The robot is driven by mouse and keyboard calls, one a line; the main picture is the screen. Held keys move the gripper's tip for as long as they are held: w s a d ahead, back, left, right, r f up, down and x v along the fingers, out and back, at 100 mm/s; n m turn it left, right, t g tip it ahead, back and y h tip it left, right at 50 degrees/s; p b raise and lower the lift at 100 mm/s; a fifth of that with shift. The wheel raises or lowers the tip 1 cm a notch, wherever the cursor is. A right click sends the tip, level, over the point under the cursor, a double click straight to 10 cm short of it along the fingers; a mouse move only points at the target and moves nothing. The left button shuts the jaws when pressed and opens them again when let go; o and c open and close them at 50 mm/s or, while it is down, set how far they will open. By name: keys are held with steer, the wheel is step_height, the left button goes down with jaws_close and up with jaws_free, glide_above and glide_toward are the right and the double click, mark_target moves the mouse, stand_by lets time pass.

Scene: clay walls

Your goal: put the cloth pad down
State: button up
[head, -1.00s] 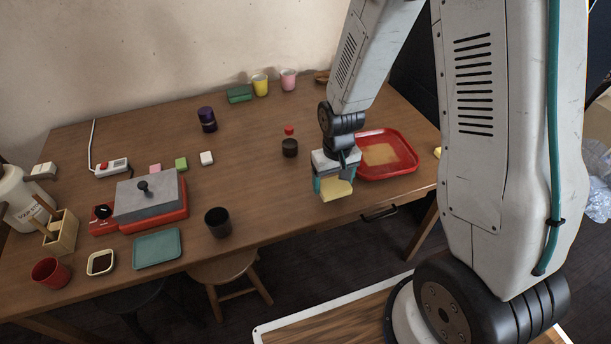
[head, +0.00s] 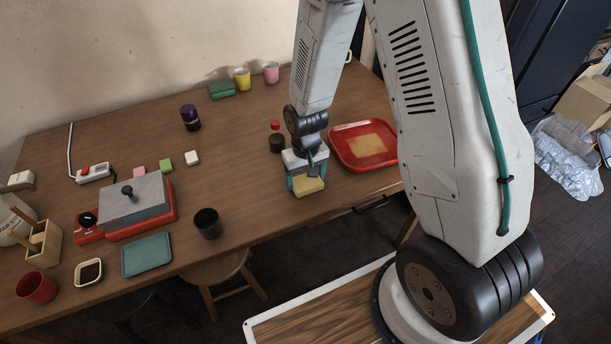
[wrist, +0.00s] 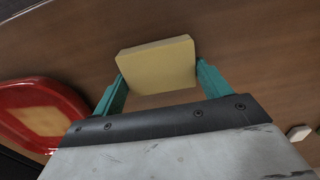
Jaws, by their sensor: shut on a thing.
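The cloth pad (head: 309,187) is a pale yellow, flat square block. My gripper (head: 306,182) is shut on it over the wooden table (head: 250,160), near the table's front edge. In the wrist view the pad (wrist: 158,66) sits between the two teal fingers (wrist: 160,84). I cannot tell whether its underside touches the table.
A red tray (head: 336,150) with a tan patch lies to the right of my gripper. A bottle with a red cap (head: 276,140) stands just behind it. A dark cup (head: 207,223) and a grill with a grey lid (head: 135,200) are to the left. Bare table lies between.

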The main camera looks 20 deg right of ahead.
steer(key=o, duration=1)
steer(key=shift+f, duration=0.1)
steer(key=shift+c, duration=0.2)
step_height(320, 180, up, 13)
step_height(320, 180, up, 8)
steer(key=f, duration=0.1)
glide_above(306, 180)
steer(key=s+d, duration=0.1)
steer(key=s, duration=0.2)
steer(key=s+d+r, duration=0.1)
steer(key=s+r, duration=0.6)
steer(key=s, duration=0.3)
steer(key=s+d+r+t, duration=0.1)
steer(key=s+r, duration=0.6)
steer(key=s, duration=0.2)
steer(key=shift+s+r, duration=0.15)
steer(key=shift+s, duration=0.2)
